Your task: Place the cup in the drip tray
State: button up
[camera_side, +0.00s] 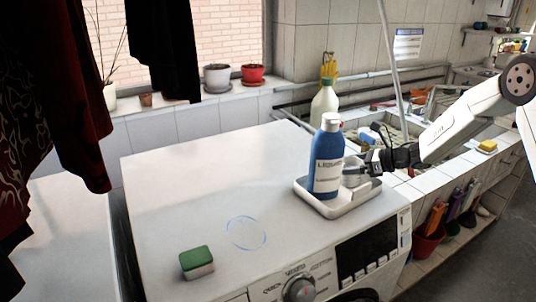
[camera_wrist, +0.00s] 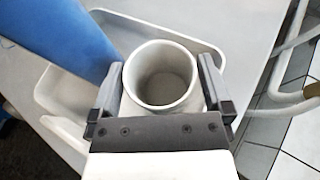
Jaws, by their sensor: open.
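The cup (camera_wrist: 158,98) is pale, round and empty, with its mouth facing up in the wrist view. In the side view the cup (camera_side: 352,178) stands upright at the white drip tray (camera_side: 338,207), partly hidden by a blue bottle. The drip tray (camera_wrist: 52,88) shows around and beyond the cup in the wrist view. My gripper (camera_wrist: 161,70) is open, with one finger on each side of the cup. In the side view my gripper (camera_side: 370,164) reaches in from the right at the cup. Whether the fingers touch the cup is hard to tell.
The blue bottle (camera_side: 326,166) stands in the tray close to the cup; it also shows in the wrist view (camera_wrist: 65,38). A green-topped sponge (camera_side: 197,262) lies on the white machine top (camera_side: 190,190), which is mostly clear. A white bottle (camera_side: 324,103) stands behind.

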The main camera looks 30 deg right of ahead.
jog(key=v, duration=1.2)
dwell(0.5)
jog(key=m, duration=0.1)
jog(key=w+a+m+h, duration=0.1)
jog(key=m, duration=0.1)
jog(key=shift+r+t, duration=0.1)
jog(key=shift+t, duration=0.3)
jog(key=s+a+f+m+g+h, duration=0.1)
jog(key=s+a+m+h, duration=0.1)
jog(key=m, duration=0.6)
jog(key=s+a+f+m+g+h, duration=0.1)
jog(key=a+m+h, duration=0.1)
jog(key=m, duration=0.7)
jog(key=s+a+f+m+g+h, duration=0.1)
jog(key=s+a+m+h, duration=0.1)
jog(key=m, duration=0.7)
jog(key=shift+s+a+f+h, duration=0.1)
jog(key=shift+s+a+h, duration=0.2)
jog(key=shift+a+h, duration=0.35)
jog(key=s+a+f+m+g, duration=0.1)
jog(key=s+a+m+g, duration=0.2)
jog(key=s+m, duration=0.3)
jog(key=s+a+f+m+g, duration=0.2)
jog(key=s+a+m+g, duration=0.1)
jog(key=s+m, duration=0.3)
jog(key=shift+s+a+f+m+y, duration=0.25)
jog(key=shift+s+a+m+y, duration=0.15)
jog(key=shift+a+m, duration=0.55)
